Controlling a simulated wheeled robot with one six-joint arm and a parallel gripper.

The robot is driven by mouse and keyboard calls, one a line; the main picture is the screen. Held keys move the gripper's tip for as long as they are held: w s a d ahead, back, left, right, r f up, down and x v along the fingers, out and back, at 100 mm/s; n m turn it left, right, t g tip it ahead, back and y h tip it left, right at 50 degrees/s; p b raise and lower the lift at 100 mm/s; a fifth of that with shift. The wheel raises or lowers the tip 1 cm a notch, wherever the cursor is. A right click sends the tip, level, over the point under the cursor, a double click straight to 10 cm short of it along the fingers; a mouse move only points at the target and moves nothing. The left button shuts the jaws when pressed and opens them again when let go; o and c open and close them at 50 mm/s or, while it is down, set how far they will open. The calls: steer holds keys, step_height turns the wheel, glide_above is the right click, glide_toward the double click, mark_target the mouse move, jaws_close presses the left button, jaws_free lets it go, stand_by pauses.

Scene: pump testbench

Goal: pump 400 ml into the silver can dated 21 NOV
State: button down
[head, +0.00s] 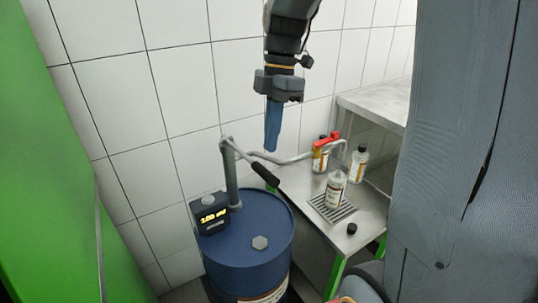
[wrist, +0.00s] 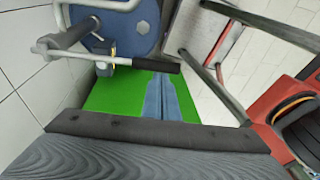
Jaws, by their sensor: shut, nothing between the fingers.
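My gripper (head: 271,146) is shut and empty, pointing down above the pump. Its blue fingers also show in the wrist view (wrist: 164,84). The blue drum (head: 262,226) carries a hand pump whose black lever grip (head: 265,174) lies below my fingertips, apart from them; the grip also shows in the wrist view (wrist: 155,66). The pump's display (head: 212,217) shows small yellow digits, seemingly 200 ml.
Behind it on the steel bench stand a yellow can (head: 320,160) and another pale can (head: 358,166). A red part (head: 328,139) is by the spout pipe. A black cap (head: 352,229) lies near the bench's front edge. A tiled wall is behind.

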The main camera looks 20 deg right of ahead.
mark_target(267, 170)
steer(key=shift+p+x, duration=0.45)
steer(key=shift+x, duration=2.1)
steer(key=shift+f, duration=0.15)
